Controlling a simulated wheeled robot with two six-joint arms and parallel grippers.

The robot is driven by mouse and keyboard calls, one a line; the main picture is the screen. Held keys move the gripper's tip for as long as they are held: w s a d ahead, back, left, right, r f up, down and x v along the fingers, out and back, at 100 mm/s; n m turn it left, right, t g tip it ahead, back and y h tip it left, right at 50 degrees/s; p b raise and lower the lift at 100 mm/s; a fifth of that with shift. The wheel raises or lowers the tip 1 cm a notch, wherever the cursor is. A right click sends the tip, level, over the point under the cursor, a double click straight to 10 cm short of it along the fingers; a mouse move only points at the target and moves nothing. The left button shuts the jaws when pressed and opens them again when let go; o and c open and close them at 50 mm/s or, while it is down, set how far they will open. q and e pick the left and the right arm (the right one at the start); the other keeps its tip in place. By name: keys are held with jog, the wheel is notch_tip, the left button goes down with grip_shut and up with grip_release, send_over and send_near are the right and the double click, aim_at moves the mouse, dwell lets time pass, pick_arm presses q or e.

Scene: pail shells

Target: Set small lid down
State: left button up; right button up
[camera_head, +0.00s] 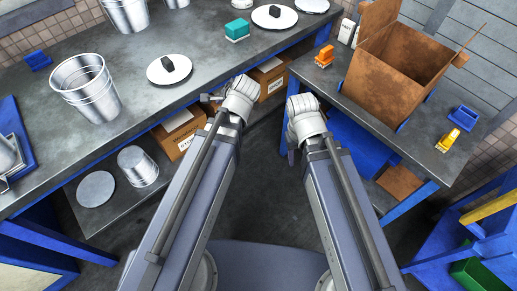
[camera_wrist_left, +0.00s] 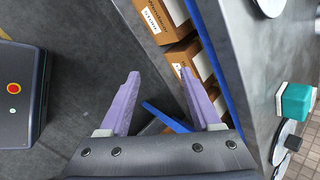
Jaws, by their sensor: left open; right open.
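A round white lid with a black handle (camera_head: 158,76) lies flat on the grey workbench beside a metal pail (camera_head: 88,98). Another lid with a black handle (camera_head: 262,20) lies further back, and part of a third (camera_head: 312,6) shows at the top edge. I cannot tell which is the small lid. My left gripper (camera_head: 210,98) is at the bench's front edge; in the left wrist view its two fingers (camera_wrist_left: 158,76) are spread with nothing between them. My right gripper (camera_head: 291,152) hangs over the gap between bench and side table, its fingers mostly hidden by its wrist.
A teal block (camera_head: 237,30) sits near the back lids. More pails (camera_head: 128,15) stand at the back left. A lower shelf holds a pail (camera_head: 137,168), a grey disc (camera_head: 96,189) and cardboard boxes (camera_head: 180,130). A large open carton (camera_head: 390,70) stands on the right table.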

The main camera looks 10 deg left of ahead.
pick_arm(q)
jog(key=s+d+f+n+g+h, duration=0.2)
jog(key=s+d+n, duration=0.2)
jog(key=s+d, duration=0.2)
jog(key=s+d+f+n+g+h, duration=0.2)
jog(key=s+d+n, duration=0.3)
jog(key=d, duration=0.3)
jog(key=shift+s+d+g, duration=0.15)
jog(key=shift+s+g, duration=0.15)
jog(key=shift+s, duration=0.35)
